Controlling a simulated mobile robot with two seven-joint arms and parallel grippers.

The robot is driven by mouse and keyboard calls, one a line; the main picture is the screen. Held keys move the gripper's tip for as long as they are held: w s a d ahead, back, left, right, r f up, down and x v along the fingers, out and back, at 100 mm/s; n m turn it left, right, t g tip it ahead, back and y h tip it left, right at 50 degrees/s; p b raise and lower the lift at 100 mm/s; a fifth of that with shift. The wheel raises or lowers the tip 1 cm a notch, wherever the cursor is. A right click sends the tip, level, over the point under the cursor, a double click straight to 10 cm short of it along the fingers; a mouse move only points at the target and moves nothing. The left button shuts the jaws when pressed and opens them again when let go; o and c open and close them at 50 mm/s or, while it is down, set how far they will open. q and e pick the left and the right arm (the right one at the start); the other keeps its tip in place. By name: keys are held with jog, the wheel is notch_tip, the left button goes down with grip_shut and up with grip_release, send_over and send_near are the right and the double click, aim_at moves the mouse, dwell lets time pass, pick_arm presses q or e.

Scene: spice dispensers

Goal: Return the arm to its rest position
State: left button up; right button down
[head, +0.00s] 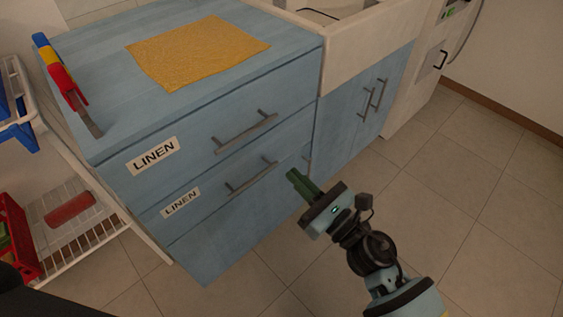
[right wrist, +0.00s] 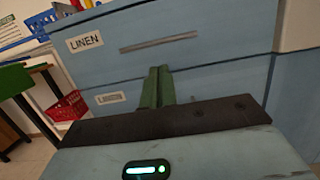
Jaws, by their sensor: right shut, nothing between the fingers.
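My right gripper (head: 299,180) has green fingers, shut together with nothing between them. It is in front of the blue cabinet (head: 225,228), near the lower drawer, and I cannot tell whether it touches the front. In the right wrist view the green fingers (right wrist: 159,86) point at the drawer fronts, below the upper handle (right wrist: 158,42). My right arm reaches in from the bottom right of the head view. My left gripper does not show.
A white wire rack (head: 95,218) with a red basket (head: 18,238) stands at left. Tiled floor (head: 470,190) at right is clear.

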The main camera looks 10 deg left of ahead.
jog(key=shift+v, duration=1.15)
jog(key=s+d+f+m+t+h+p, duration=0.15)
jog(key=s+d+m+h+p, duration=0.4)
jog(key=m, duration=0.75)
jog(key=s+d+f+m+t+h+p, duration=0.1)
jog(key=s+d+f+m+h+p, duration=0.35)
jog(key=m, duration=0.95)
pick_arm(q)
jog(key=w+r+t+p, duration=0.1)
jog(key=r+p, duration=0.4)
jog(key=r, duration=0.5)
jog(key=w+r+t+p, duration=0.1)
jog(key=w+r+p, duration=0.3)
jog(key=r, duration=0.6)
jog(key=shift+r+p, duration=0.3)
jog(key=shift+p, duration=0.7)
pick_arm(e)
jog(key=s+d+m+g+h, duration=0.1)
jog(key=s+d+m, duration=0.3)
jog(key=s+m, duration=0.2)
jog(key=s+d+r+m+g+h, duration=0.1)
jog(key=s+d+m, duration=0.3)
jog(key=s, duration=0.5)
jog(key=s+d+r+m+g+h, duration=0.1)
jog(key=s+d+m+g+h, duration=0.1)
jog(key=s+m, duration=0.5)
jog(key=shift+s+d+r+m+g, duration=0.2)
jog(key=shift+s+d+m+g, duration=0.2)
jog(key=shift+d+g, duration=0.55)
